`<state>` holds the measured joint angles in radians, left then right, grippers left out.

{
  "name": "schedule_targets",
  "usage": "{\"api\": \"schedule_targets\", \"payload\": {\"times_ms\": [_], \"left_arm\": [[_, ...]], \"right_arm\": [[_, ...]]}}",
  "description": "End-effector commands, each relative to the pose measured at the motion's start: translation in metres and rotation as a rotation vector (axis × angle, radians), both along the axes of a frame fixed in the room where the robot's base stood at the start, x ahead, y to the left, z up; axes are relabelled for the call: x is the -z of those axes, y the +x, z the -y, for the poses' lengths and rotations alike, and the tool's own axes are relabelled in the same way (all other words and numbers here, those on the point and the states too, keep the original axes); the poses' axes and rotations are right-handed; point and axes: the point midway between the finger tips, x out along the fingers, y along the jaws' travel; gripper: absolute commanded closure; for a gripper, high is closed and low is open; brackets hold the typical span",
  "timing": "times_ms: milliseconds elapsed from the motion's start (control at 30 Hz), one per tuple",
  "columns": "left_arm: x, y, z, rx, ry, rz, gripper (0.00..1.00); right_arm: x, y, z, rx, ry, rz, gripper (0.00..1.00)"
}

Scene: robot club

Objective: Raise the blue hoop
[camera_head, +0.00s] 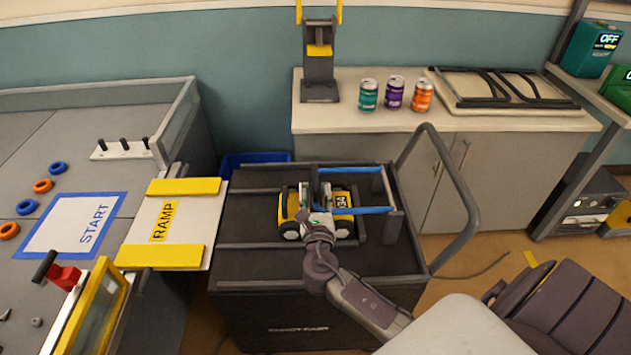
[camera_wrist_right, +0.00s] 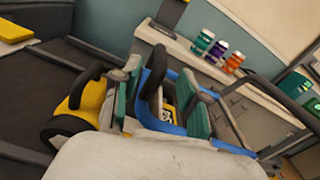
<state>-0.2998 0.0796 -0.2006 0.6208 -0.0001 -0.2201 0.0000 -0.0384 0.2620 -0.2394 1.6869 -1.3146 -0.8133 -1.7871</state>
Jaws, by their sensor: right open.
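The blue hoop (camera_head: 365,210) looks like a U-shaped bar lying low across the yellow-and-black robot numbered 34 (camera_head: 342,198) on the black cart. Its two blue sides run right to dark posts. My right gripper (camera_head: 314,197) is over the robot's left part, where it hides the hoop's left end. In the right wrist view, the hoop (camera_wrist_right: 150,95) and a black curved handle (camera_wrist_right: 152,75) show between the green-padded fingers (camera_wrist_right: 163,98). The fingers are open, with visible gaps; contact cannot be told. My left gripper is not in view.
The cart (camera_head: 250,265) has raised rails and a tall grey push handle (camera_head: 455,185) on the right. A ramp (camera_head: 190,222) adjoins it on the left. Several loose rings lie on the field. Three cans (camera_head: 395,93) stand on the back counter.

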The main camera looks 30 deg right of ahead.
Motion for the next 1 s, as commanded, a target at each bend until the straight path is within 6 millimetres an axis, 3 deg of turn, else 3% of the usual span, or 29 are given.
{"api": "schedule_targets", "payload": {"times_ms": [100,300,700,967,1000], "left_arm": [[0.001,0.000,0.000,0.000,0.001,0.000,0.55],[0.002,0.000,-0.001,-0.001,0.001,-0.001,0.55],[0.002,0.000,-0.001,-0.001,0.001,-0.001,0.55],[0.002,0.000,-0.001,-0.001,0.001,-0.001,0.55],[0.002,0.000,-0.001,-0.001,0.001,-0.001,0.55]], "right_arm": [[-0.001,0.020,0.013,0.002,-0.001,0.001,0.57],[0.000,0.041,0.025,0.001,0.001,0.001,0.57],[0.000,0.046,0.029,0.000,0.002,0.000,0.57],[0.000,0.046,0.029,0.000,0.002,0.000,1.00],[0.000,0.046,0.029,0.000,0.002,0.000,1.00]]}}
